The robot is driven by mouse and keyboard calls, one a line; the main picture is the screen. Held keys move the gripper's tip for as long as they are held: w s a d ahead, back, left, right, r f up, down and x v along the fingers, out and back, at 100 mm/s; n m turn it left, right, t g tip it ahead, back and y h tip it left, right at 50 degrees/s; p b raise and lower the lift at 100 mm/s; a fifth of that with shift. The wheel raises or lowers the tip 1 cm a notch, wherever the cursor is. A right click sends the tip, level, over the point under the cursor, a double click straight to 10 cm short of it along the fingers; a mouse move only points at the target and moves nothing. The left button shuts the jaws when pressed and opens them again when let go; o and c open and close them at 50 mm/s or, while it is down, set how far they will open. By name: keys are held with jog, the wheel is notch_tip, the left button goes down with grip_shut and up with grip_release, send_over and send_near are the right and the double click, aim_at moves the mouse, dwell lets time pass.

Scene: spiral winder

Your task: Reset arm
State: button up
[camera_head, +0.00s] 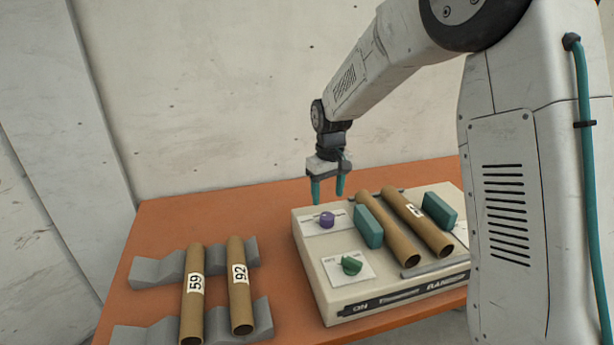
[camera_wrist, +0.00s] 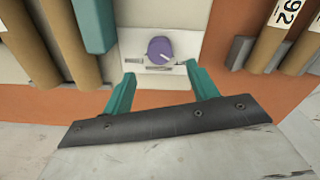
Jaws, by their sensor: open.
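My gripper (camera_head: 328,188) has two teal fingers, spread apart with nothing between them. It hangs pointing down above the back left of the beige winder machine (camera_head: 313,255). In the wrist view, my gripper (camera_wrist: 159,84) is open, with the purple knob (camera_wrist: 160,50) just beyond the fingertips and apart from them. The purple knob (camera_head: 327,219) sits on a white plate on the machine's top. A green knob (camera_head: 351,265) sits nearer the front. Two brown tubes (camera_head: 388,228) lie side by side on the machine, between two teal blocks (camera_head: 368,227).
Two tubes labelled 59 (camera_head: 192,295) and 92 (camera_head: 240,290) lie on grey notched racks (camera_head: 150,270) at the left of the orange table (camera_head: 250,200). A concrete wall (camera_head: 220,80) stands behind. The table is bare between racks and wall.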

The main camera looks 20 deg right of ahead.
jog(key=s+d+r+m, duration=0.1)
jog(key=s+r, duration=0.3)
jog(key=s, duration=0.8)
jog(key=s+r+m+t, duration=0.1)
jog(key=s+r, duration=0.3)
jog(key=s, duration=0.9)
jog(key=s+d+r+m, duration=0.1)
jog(key=s+r, duration=0.4)
jog(key=s, duration=0.7)
jog(key=shift+s+d, duration=0.15)
jog(key=shift+d, duration=0.2)
jog(key=shift+r, duration=0.1)
